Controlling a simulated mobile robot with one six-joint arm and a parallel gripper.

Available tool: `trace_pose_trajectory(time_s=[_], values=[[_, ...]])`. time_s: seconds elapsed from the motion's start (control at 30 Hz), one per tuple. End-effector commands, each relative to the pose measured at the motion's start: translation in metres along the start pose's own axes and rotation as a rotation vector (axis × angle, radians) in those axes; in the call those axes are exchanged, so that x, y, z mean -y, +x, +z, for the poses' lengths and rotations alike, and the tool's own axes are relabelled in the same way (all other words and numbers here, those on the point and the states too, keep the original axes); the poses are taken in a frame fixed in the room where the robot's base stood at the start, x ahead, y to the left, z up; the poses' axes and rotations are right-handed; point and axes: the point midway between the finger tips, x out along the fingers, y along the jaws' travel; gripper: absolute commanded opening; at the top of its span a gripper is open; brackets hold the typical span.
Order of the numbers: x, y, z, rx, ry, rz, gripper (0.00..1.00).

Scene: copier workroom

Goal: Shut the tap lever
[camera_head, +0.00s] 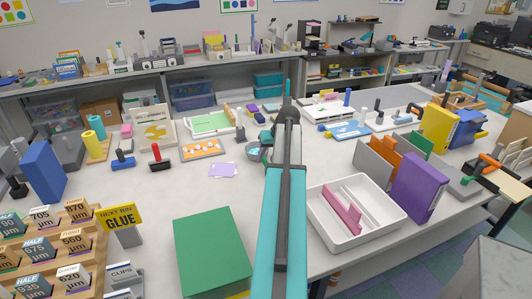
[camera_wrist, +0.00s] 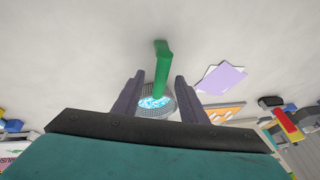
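A green lever (camera_wrist: 162,68) stands out from a round grey mesh-like piece (camera_wrist: 156,106) with a blue and white patch in the wrist view. My gripper (camera_wrist: 159,76) is open. Its two dark fingers stand on either side of the lever, with a gap visible on both sides. I cannot tell how deep the lever is between them. In the head view the grey round piece (camera_head: 253,151) and a little of the green lever (camera_head: 265,158) show just left of my arm, which partly hides them.
A lilac card (camera_head: 223,170) and an orange tray (camera_head: 202,148) lie left of the lever. A green box (camera_head: 211,252) is at the front, and a white tray (camera_head: 391,219) with pink contents is right of my arm.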

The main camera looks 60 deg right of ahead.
Motion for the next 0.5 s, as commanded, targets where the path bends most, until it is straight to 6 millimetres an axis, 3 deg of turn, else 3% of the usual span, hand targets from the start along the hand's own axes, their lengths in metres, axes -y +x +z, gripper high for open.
trace_pose_trajectory(time_s=[0.3,0.5], values=[[0.002,0.029,-0.001,0.001,-0.001,-0.001,0.39],[0.002,0.035,-0.001,0.000,-0.002,0.000,0.39]])
